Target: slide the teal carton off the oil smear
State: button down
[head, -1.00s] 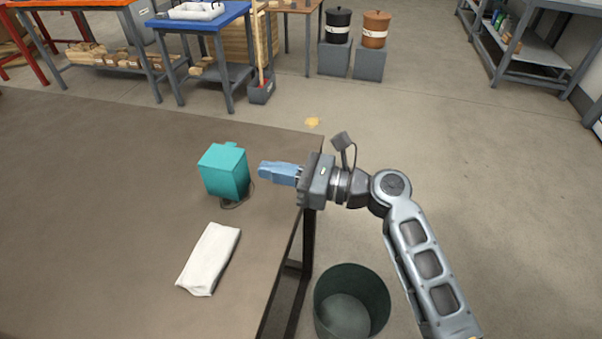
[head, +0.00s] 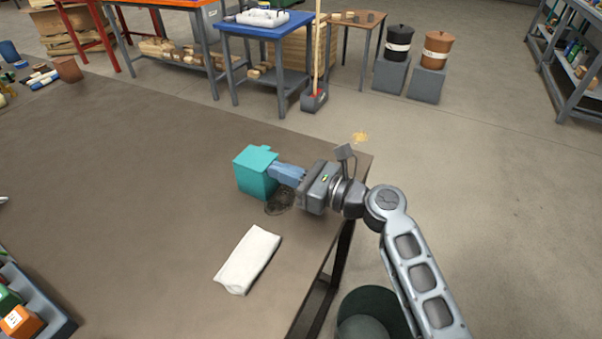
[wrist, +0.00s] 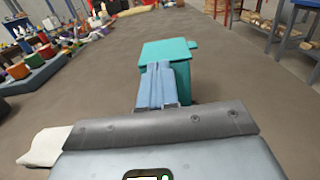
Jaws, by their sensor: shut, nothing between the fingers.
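The teal carton (head: 255,172) stands upright on the brown table (head: 150,200), near its right edge. The dark oil smear (head: 281,201) shows on the tabletop at the carton's near right side; whether the carton still covers part of it I cannot tell. My gripper (head: 274,171) is shut and empty, its blue fingers at the carton's right side, seemingly touching it. In the wrist view the carton (wrist: 180,50) is straight ahead of the shut fingers (wrist: 157,68), which hide part of its near face.
A folded white cloth (head: 248,259) lies on the table nearer me. A tray with coloured blocks (head: 30,310) is at the lower left. A dark bin (head: 375,305) stands on the floor beside the table. The tabletop left of the carton is clear.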

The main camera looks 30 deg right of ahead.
aim_at(241, 157)
jog(key=x, duration=0.9)
